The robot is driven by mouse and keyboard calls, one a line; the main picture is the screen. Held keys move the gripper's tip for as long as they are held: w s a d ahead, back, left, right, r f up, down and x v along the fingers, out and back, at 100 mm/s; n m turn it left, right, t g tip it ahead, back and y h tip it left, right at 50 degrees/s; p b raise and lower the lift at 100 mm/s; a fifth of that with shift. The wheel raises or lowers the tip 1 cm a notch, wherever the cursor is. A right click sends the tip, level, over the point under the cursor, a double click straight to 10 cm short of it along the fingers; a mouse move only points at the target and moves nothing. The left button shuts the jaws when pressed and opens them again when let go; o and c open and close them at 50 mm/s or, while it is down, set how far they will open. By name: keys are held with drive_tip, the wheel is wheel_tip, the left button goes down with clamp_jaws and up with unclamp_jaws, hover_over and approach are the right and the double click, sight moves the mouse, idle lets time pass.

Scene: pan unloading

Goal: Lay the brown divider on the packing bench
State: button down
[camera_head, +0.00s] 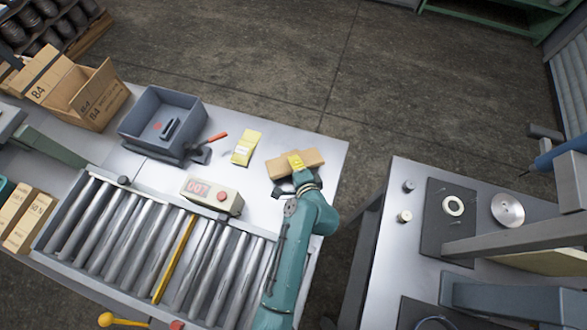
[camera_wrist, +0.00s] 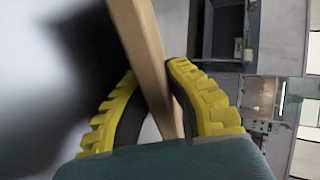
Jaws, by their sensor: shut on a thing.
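The brown divider (camera_head: 313,157) is a plain light-brown bar near the right end of the grey packing bench (camera_head: 310,139). My gripper (camera_head: 296,162), with yellow fingers, is shut on it around its middle. In the wrist view the divider (camera_wrist: 138,35) passes between both ribbed fingers, and my gripper (camera_wrist: 153,72) hides part of it. A dark soft shadow lies beside it on the pale surface. I cannot tell whether the divider touches the bench or hangs just above it.
A yellow packet (camera_head: 246,148), a red-handled tool (camera_head: 216,138) and a grey bin (camera_head: 163,120) are left of the divider. A control box (camera_head: 213,195) stands by the roller conveyor (camera_head: 135,235). Another table (camera_head: 385,250) with round parts is right, across a gap.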

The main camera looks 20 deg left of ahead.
drive_tip(key=c, duration=1.4)
unclamp_jaws()
drive_tip(key=p+v, duration=0.6)
drive_tip(key=v, duration=0.1)
drive_tip(key=shift+r, duration=0.2)
drive_tip(key=shift+s+d, duration=0.35)
